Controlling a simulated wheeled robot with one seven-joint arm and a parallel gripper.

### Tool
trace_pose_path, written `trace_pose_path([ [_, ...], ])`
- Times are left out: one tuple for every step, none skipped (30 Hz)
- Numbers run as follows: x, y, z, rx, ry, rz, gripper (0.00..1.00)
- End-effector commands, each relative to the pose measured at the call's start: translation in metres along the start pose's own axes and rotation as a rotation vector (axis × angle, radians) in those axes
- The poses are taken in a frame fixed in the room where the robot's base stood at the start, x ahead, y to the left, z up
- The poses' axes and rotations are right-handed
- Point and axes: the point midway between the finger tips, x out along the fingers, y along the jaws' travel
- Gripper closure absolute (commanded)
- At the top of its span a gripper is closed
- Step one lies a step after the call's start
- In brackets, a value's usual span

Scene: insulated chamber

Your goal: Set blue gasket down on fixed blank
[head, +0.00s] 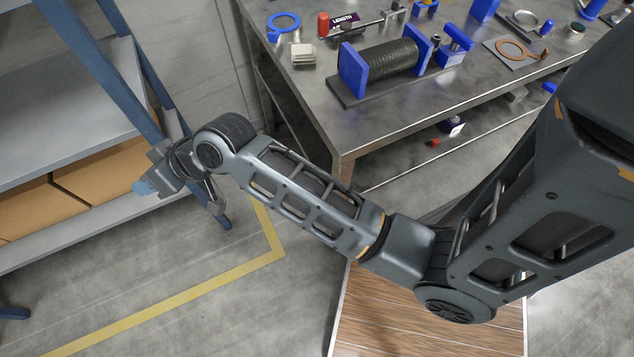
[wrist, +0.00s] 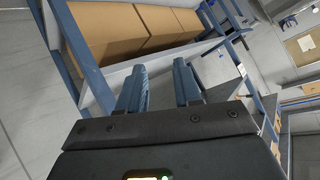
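A flat blue ring with a small tab, which looks like the blue gasket (head: 284,22), lies on the metal workbench at its far left. Which piece is the fixed blank is not certain. A grey square plate (head: 536,62) with a copper-coloured ring on it lies at the bench's right, and another plate (head: 512,26) with a metal ring is behind it. My gripper (head: 142,188) is far from the gasket, off to the left beside the shelf. In the wrist view my gripper (wrist: 160,82) has its two blue fingers apart, with nothing between them.
The metal bench (head: 400,118) also holds a black coil between blue end plates (head: 390,62), a stack of pale blocks (head: 303,54) and a red-handled tool (head: 323,24). A blue-framed shelf (head: 110,75) with cardboard boxes (head: 105,178) stands close to my gripper. Floor between is clear.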

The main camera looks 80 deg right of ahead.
Motion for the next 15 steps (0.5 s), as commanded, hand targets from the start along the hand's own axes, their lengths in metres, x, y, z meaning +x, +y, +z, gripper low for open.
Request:
trace_pose_path([
  [-0.01, -0.013, 0.022, 0.021, 0.018, 0.004, 0.66],
  [-0.017, -0.018, 0.031, 0.029, 0.034, 0.01, 0.66],
  [-0.026, -0.024, 0.043, 0.039, 0.053, 0.02, 0.66],
  [-0.034, -0.027, 0.052, 0.046, 0.067, 0.028, 0.66],
  [-0.042, -0.03, 0.061, 0.051, 0.081, 0.038, 0.66],
  [-0.054, -0.034, 0.072, 0.056, 0.098, 0.05, 0.66],
  [-0.064, -0.036, 0.081, 0.056, 0.11, 0.059, 0.66],
  [-0.074, -0.037, 0.089, 0.056, 0.121, 0.07, 0.66],
  [-0.088, -0.039, 0.098, 0.053, 0.138, 0.083, 0.66],
  [-0.1, -0.039, 0.106, 0.05, 0.148, 0.094, 0.66],
  [-0.111, -0.04, 0.112, 0.046, 0.158, 0.104, 0.66],
  [-0.127, -0.04, 0.12, 0.035, 0.173, 0.117, 0.66],
  [-0.14, -0.04, 0.126, 0.026, 0.183, 0.126, 0.66],
  [-0.153, -0.039, 0.131, 0.014, 0.193, 0.135, 0.66],
  [-0.17, -0.038, 0.137, -0.003, 0.206, 0.146, 0.66],
])
